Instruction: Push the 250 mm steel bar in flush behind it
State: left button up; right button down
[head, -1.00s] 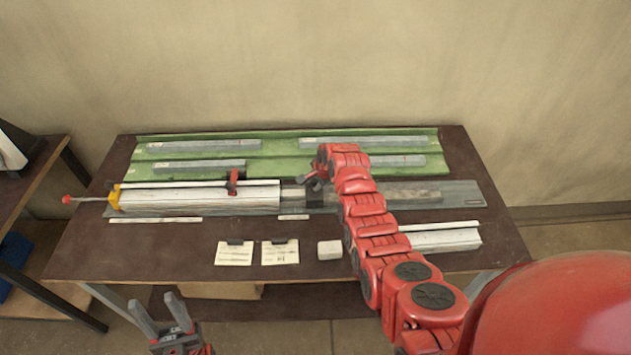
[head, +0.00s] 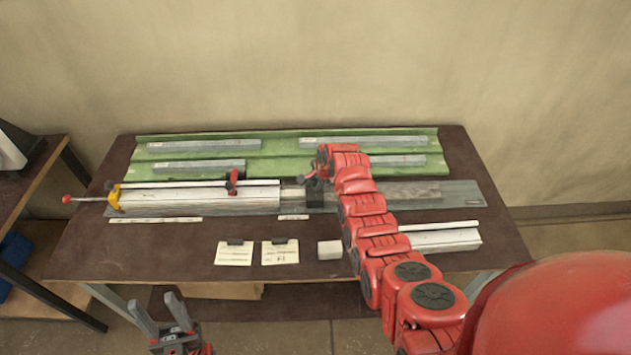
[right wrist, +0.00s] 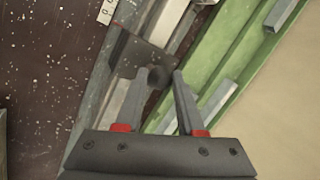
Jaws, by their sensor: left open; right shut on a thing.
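A white profile (head: 200,197) lies clamped on a long grey base board. A short grey piece (head: 292,195), perhaps the steel bar's end, shows between the profile's right end and a dark block (head: 315,198). My right gripper (head: 312,180) is at this block; in the right wrist view its fingers (right wrist: 158,78) are shut on a small dark round knob (right wrist: 158,76) above a dark plate (right wrist: 134,58). Whether the grey piece touches the block is unclear. My left gripper (head: 162,318) is open and empty, in front of the table.
A green tray (head: 280,158) with several grey bars lies at the back. A red lever clamp (head: 233,182) and a yellow end clamp (head: 114,198) sit on the profile. Two cards (head: 234,254), a pale block (head: 329,250) and a spare white profile (head: 440,238) lie in front.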

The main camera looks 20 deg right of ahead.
jog(key=shift+w+a+f+b, duration=0.15)
jog(key=shift+a+b, duration=0.1)
jog(key=shift+b, duration=0.5)
jog(key=shift+r, duration=0.25)
jog(key=c, duration=0.5)
grip_release()
jog(key=shift+a, duration=0.1)
jog(key=shift+s+r, duration=0.25)
jog(key=shift+r, duration=0.3)
jog(key=shift+p+v, duration=1.4)
jog(key=shift+v, duration=6.65)
